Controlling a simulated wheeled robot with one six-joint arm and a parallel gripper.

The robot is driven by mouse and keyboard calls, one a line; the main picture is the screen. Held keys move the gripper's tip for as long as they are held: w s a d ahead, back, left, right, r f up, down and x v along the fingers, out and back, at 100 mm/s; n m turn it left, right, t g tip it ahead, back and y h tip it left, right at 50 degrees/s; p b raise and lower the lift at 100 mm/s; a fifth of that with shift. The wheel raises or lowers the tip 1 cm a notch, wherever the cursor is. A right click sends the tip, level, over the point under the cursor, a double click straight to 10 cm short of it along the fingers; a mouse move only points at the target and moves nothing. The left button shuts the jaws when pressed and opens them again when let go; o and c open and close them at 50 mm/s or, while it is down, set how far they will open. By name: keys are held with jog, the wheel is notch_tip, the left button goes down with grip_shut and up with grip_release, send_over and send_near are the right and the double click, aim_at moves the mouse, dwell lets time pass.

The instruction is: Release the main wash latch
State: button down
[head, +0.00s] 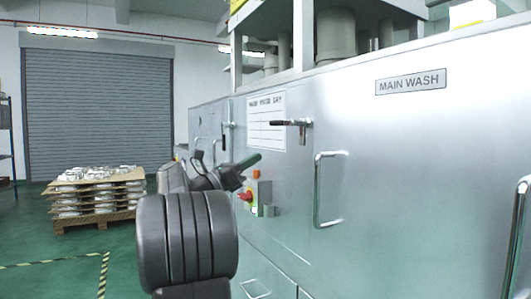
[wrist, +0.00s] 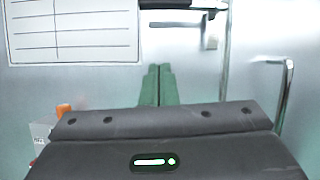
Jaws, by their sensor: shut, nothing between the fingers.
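The main wash latch (head: 290,122) is a dark bar handle on a metal pivot, lying about level on the steel panel, below and left of the MAIN WASH sign (head: 410,82). In the wrist view the latch (wrist: 180,4) shows as a dark bar at the top edge, partly cut off. My gripper (head: 257,157) has green fingers. They are closed together and hold nothing. In the head view they appear below and left of the latch, apart from it. In the wrist view the gripper (wrist: 158,70) points at the panel below the latch bar.
A vertical door handle (head: 327,190) stands out to the right, also in the wrist view (wrist: 286,95). A control box (head: 265,197) with a red button is just below my gripper. A printed chart (head: 264,120) is beside the latch. A loaded pallet (head: 95,200) stands on open floor.

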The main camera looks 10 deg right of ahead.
jog(key=shift+v, duration=1.1)
jog(key=s+a+r+p+x, duration=0.1)
jog(key=r+p+x, duration=0.15)
jog(key=x, duration=0.85)
jog(key=s+f+n+t+y+p, duration=0.1)
jog(key=n+p, duration=0.2)
jog(key=s+f+n+t+y+p, duration=0.1)
jog(key=n+p, duration=0.1)
jog(key=p, duration=0.2)
jog(key=s+f+n+t+y+p, duration=0.1)
jog(key=n+t+p, duration=0.1)
jog(key=n+p, duration=0.1)
jog(key=shift+d+n+p, duration=0.3)
jog(key=shift+d, duration=0.05)
jog(key=shift+f, duration=0.1)
jog(key=shift+w+f+b, duration=0.1)
jog(key=shift+b, duration=0.6)
